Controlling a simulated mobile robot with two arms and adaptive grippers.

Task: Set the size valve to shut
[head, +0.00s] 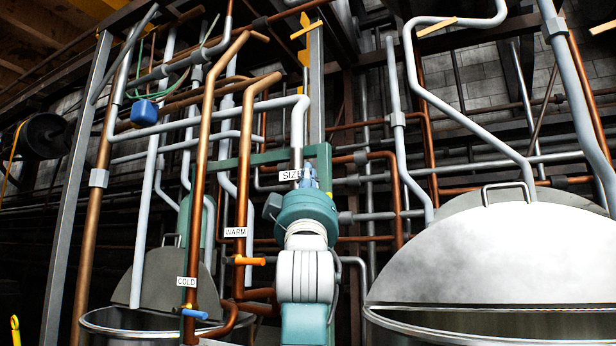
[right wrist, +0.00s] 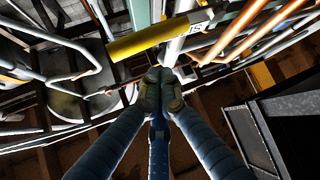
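The SIZE label (head: 291,175) sits on a pale grey pipe (head: 298,130) in the middle of the head view. A yellow handle (right wrist: 135,45) lies crosswise to the pale pipe (right wrist: 177,38) in the right wrist view; part of the label (right wrist: 199,27) shows beside it. In the head view my right gripper hides the handle. My right gripper (head: 308,178) is raised just below and beside the label. In the right wrist view its fingertips (right wrist: 160,88) meet, shut and empty, close to the handle; contact cannot be told. My left gripper is not in view.
The WARM label (head: 235,232) with an orange handle (head: 250,261) and the COLD label (head: 187,282) with a blue handle (head: 195,313) are on copper pipes to the left. A large metal vat (head: 480,260) stands at right. Pipes crowd the space around my right arm.

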